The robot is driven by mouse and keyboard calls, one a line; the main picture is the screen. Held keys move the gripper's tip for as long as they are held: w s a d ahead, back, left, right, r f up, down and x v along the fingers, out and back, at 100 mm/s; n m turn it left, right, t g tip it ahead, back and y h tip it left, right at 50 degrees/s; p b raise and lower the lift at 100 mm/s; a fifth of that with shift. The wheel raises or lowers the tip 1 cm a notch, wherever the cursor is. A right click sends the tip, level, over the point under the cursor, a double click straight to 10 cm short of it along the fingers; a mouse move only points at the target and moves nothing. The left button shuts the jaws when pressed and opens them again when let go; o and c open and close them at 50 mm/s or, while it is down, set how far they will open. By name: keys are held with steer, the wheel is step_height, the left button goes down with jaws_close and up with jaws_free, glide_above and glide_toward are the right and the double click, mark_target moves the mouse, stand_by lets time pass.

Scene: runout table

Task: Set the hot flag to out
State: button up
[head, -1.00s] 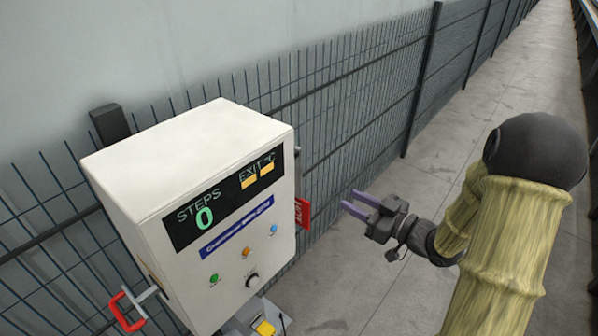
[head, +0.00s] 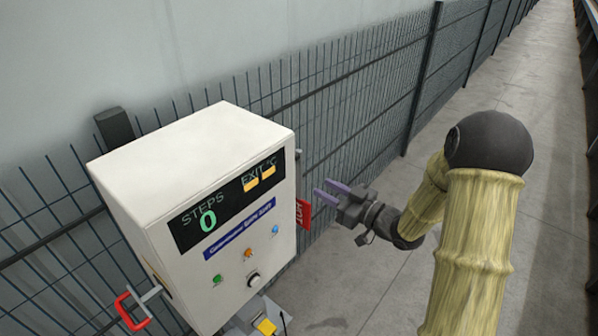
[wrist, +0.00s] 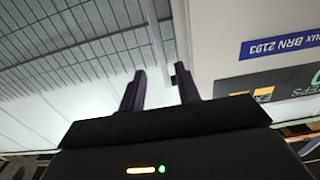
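A red flag plate with white lettering (head: 303,213), which I take for the hot flag, stands out from the right side of the white control cabinet (head: 215,148). Its lettering is too small and slanted to read surely. My gripper (head: 323,187) is open and empty, just right of the cabinet, with its fingertips near the flag and a little above it in the picture. I cannot tell the gap between them. The wrist view shows the two dark fingers (wrist: 160,88) apart with nothing between them. The flag cannot be made out there.
A red handle (head: 131,312) sticks out at the cabinet's lower left. The front has a display reading STEPS 0 (head: 208,220), coloured buttons and a knob (head: 253,280). A yellow pedal (head: 265,326) is below. A wire fence (head: 350,110) runs behind. The floor at right is clear.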

mark_target(301, 176)
steer(key=p+x, duration=0.2)
steer(key=x, duration=0.7)
steer(key=shift+w+a+p, duration=0.25)
steer(key=shift+a+p, duration=0.05)
jaws_close()
